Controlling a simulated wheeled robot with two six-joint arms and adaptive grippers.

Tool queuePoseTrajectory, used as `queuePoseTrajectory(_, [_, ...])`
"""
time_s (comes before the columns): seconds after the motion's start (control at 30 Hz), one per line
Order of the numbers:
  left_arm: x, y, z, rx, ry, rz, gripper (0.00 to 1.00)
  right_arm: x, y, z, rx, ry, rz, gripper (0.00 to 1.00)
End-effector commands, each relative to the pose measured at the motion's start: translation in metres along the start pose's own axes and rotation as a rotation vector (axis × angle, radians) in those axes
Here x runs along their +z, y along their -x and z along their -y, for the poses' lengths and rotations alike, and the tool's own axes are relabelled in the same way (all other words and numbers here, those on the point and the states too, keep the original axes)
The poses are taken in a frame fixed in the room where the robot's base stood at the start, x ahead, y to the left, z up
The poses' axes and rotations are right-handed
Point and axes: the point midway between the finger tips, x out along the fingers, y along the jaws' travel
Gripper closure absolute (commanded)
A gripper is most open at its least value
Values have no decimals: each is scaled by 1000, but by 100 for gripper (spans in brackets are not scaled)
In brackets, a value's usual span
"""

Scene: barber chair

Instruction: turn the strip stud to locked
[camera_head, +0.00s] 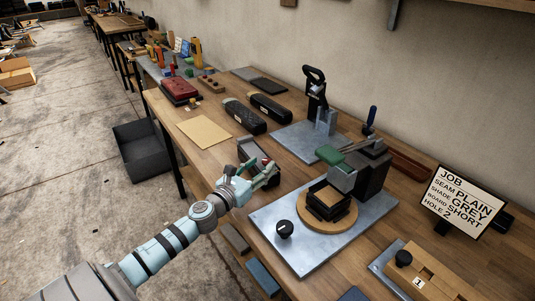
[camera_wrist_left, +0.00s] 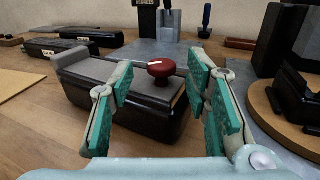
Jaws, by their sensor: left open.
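A red round knob with a white mark (camera_wrist_left: 161,67) stands on a grey-topped black block (camera_wrist_left: 100,72). It looks like the strip stud, though no label on it is readable. The block also shows in the head view (camera_head: 252,149), just beyond my left gripper (camera_head: 264,175). My left gripper is open, and in the left wrist view its teal-padded fingers (camera_wrist_left: 155,92) are spread to either side of the knob, nearer the camera and apart from it. In the head view the gripper mostly hides the knob. My right gripper is not in view.
A metal plate (camera_head: 265,225) with a black dial (camera_head: 284,229) and round wooden turntable (camera_head: 327,224) lies to the right. Two black blocks (camera_head: 245,115) and a tan sheet (camera_head: 204,132) lie beyond. A job sign (camera_head: 462,200) stands at right.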

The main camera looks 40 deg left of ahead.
Motion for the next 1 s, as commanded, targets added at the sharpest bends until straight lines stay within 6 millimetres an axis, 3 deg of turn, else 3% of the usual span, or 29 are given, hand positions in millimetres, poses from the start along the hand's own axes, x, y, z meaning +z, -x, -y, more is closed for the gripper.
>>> queuePoseTrajectory(0.03, [10,-10,2,0,8,2,56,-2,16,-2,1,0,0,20])
queuePoseTrajectory(0.2, [4,-34,1,-1,3,1,56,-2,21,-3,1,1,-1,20])
queuePoseTrajectory(0.57, [0,-40,2,-3,0,-1,56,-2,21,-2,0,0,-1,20])
queuePoseTrajectory(0.83, [0,-40,2,-3,-1,-1,100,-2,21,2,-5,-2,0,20])
queuePoseTrajectory(1.0, [0,-40,1,-7,-3,-1,100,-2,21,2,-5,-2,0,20])
